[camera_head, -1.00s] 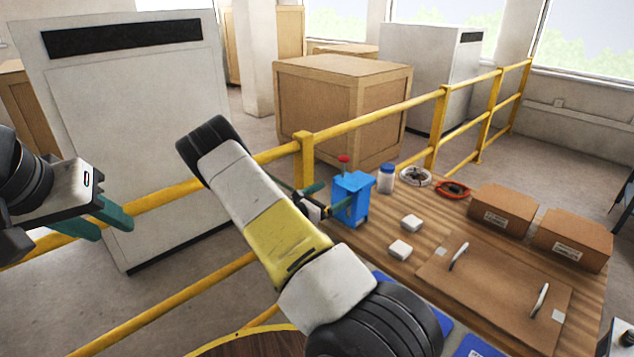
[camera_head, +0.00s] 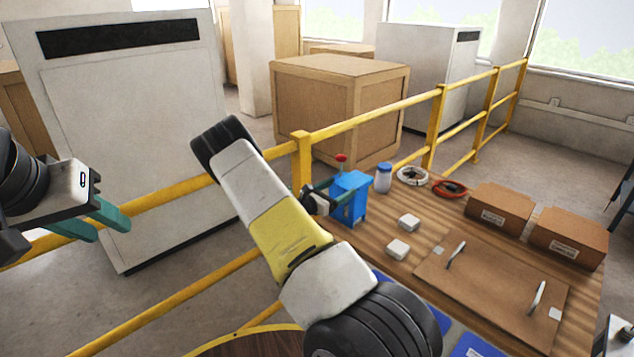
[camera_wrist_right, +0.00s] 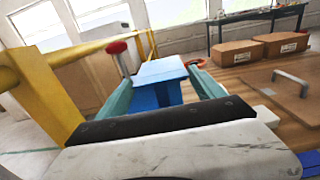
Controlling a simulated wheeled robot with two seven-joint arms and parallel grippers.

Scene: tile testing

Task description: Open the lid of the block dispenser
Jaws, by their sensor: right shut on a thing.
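The block dispenser (camera_head: 357,203) is a blue box at the far left corner of the wooden table, with a red-knobbed lever (camera_head: 341,163) rising behind it. Its light blue top (camera_wrist_right: 160,70) shows in the right wrist view between the teal fingers. My right gripper (camera_head: 335,194) reaches the dispenser's left side in the head view and is shut on its blue lid part. The fingers partly hide the dispenser, and I cannot tell whether the lid is raised. My left gripper (camera_head: 98,221) hangs at the far left, empty, its teal fingers apart.
A blue-capped white jar (camera_head: 384,178), a white coil (camera_head: 412,176) and a red ring (camera_head: 449,188) stand right of the dispenser. Two white blocks (camera_head: 398,249) lie in front. Cardboard boxes (camera_head: 500,209) and a handled board (camera_head: 495,280) fill the right. A yellow railing (camera_head: 303,165) runs close behind.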

